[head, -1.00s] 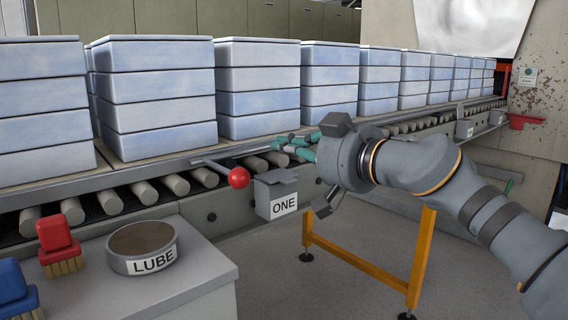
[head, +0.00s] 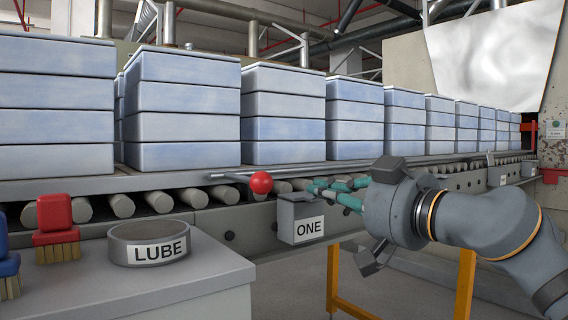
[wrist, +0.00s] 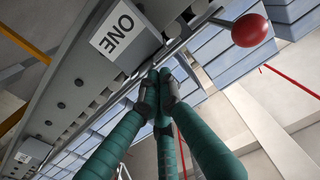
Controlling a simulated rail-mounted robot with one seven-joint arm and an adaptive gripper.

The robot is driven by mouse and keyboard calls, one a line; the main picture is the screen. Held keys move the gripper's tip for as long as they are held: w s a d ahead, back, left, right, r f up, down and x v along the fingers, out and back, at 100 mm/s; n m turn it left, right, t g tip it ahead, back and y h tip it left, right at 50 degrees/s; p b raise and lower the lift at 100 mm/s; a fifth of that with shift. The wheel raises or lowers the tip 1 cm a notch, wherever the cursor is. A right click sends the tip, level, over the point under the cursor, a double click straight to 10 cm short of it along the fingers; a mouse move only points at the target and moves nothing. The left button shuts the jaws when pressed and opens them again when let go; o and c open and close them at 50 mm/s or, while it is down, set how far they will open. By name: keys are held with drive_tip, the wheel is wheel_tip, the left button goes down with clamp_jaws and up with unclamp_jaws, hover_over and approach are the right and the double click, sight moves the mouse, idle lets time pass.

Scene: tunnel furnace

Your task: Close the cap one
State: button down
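The grey box labelled ONE (head: 300,222) hangs on the front side of the conveyor, left of my gripper in the head view. Its cap (head: 298,196) is a grey flap at the top; I cannot tell for sure whether it lies flush or tilted up. My gripper (head: 316,187) has teal fingers, reaching left just above and behind the cap. In the wrist view the gripper (wrist: 160,76) has its dark fingertips together with nothing between them. The ONE box (wrist: 120,35) is upside down there, near the tips but seemingly apart.
A red ball-ended lever (head: 261,183) sticks out just left of and above the box. Rollers (head: 158,201) and stacks of blue-white blocks (head: 283,115) line the conveyor behind. A LUBE bowl (head: 150,243) and red and blue brushes stand on the bench at left.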

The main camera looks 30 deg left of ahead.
drive_tip(key=shift+f+b, duration=0.55)
drive_tip(key=shift+f, duration=0.4)
wheel_tip(320, 180, up, 6)
drive_tip(key=p, duration=0.5)
drive_tip(key=s+d+f+b, duration=0.3)
drive_tip(key=d+f+b, duration=0.3)
drive_tip(key=d+f, duration=0.1)
drive_tip(key=shift+d+b, duration=0.4)
drive_tip(key=shift+d, duration=0.05)
drive_tip(key=shift+w+r, duration=0.1)
